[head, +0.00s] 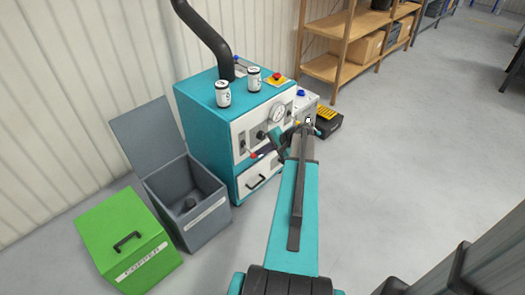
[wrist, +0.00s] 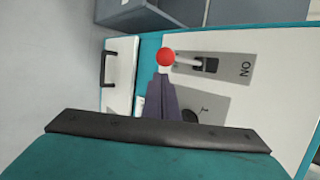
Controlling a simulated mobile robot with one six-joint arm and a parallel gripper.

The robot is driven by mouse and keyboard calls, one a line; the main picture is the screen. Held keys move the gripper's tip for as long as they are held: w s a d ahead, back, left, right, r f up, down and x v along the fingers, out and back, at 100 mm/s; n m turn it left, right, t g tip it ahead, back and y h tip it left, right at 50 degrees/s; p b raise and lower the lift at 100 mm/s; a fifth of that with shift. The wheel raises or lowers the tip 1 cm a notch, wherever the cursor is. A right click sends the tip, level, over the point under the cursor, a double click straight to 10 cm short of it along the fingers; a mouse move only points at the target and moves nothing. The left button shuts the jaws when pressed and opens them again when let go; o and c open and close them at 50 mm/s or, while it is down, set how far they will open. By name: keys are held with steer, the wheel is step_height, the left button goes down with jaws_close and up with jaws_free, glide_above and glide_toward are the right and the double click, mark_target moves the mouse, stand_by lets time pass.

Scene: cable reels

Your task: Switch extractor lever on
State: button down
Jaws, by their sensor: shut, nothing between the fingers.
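The extractor is a teal cabinet (head: 197,100) with a white front panel and a black hose on top. Its lever has a red ball knob (wrist: 166,57) on a pale shaft, which comes out of a dark slot plate (wrist: 207,65). The word ON is printed beyond the plate, at the end away from the knob. The lever leans toward the drawer side, away from ON. The red knob also shows in the head view (head: 253,156). My gripper (wrist: 163,80) is shut and empty, its tips close beside the knob; I cannot tell whether they touch.
Two white cans (head: 222,94) and a yellow-based red button (head: 277,79) are on the cabinet top. A gauge (head: 278,112) is on its front. An open grey bin (head: 213,228) and a green COPPER bin (head: 108,225) stand at left.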

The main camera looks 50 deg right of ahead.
steer(key=shift+s+a+r, duration=0.2)
steer(key=shift+a+r, duration=0.05)
steer(key=shift+a, duration=0.3)
steer(key=shift+w+r, duration=0.1)
steer(key=shift+r, duration=0.1)
